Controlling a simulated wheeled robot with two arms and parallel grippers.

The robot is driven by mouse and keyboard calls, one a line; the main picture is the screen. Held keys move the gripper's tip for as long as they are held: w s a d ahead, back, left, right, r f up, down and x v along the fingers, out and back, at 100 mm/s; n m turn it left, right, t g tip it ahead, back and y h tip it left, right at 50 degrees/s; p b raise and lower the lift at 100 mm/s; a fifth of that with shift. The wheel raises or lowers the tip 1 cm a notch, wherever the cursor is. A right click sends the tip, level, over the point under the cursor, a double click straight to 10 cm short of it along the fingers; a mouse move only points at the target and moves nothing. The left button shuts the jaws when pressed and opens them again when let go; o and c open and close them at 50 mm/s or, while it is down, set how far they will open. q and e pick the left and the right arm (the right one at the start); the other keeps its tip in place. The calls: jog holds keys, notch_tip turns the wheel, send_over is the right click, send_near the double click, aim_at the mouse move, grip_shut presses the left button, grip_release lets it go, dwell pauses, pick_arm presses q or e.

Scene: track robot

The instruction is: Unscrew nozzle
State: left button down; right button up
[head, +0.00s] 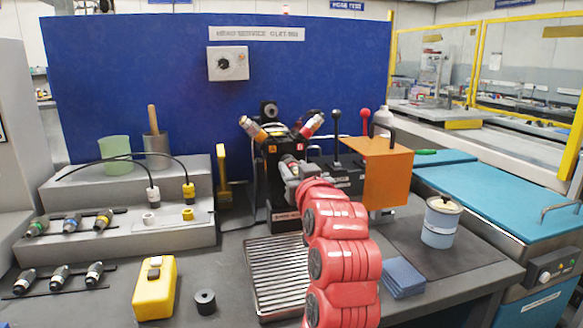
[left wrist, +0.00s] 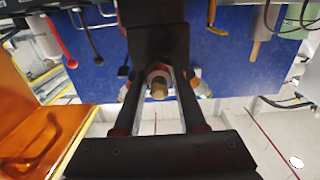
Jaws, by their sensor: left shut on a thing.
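The dark dispensing machine (head: 272,170) stands at the back middle of the bench, with an orange-ended and a red-ended fitting angled out at its top. My left gripper (head: 290,168) is at the front of this machine, its red arm reaching up from the bottom. In the left wrist view my left gripper (left wrist: 158,92) is shut on a round nozzle with a tan end (left wrist: 159,88), which points toward the camera between the two dark fingers. In the head view the gripper mostly hides the nozzle. My right gripper is not in view.
An orange box (head: 388,172) and upright levers stand close right of the gripper. A ribbed tray (head: 278,270) lies below. Several spare nozzles (head: 60,278) sit in racks at left. A yellow device (head: 154,288), black ring (head: 205,301) and lidded canister (head: 440,225) stand on the bench.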

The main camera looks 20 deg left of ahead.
pick_arm(q)
jog(key=shift+s+a+r+y, duration=0.25)
jog(key=shift+a+r+y, duration=0.15)
jog(key=shift+f+n+b, duration=0.1)
jog(key=shift+n+b, duration=0.4)
jog(key=shift+b, duration=0.1)
jog(key=n+b, duration=0.3)
jog(key=b, duration=0.1)
jog(key=shift+a+f, duration=0.1)
jog(key=shift+a, duration=0.05)
jog(key=n+b, duration=0.3)
jog(key=shift+w+f, duration=0.25)
jog(key=shift+f, duration=0.1)
jog(key=n+b, duration=0.2)
jog(key=shift+w+f+n, duration=0.1)
jog(key=shift+f+n, duration=0.1)
jog(key=shift+n, duration=0.1)
jog(key=shift+n+h+b, duration=0.3)
jog(key=shift+n+b, duration=0.2)
jog(key=shift+n, duration=0.8)
jog(key=shift+d, duration=0.2)
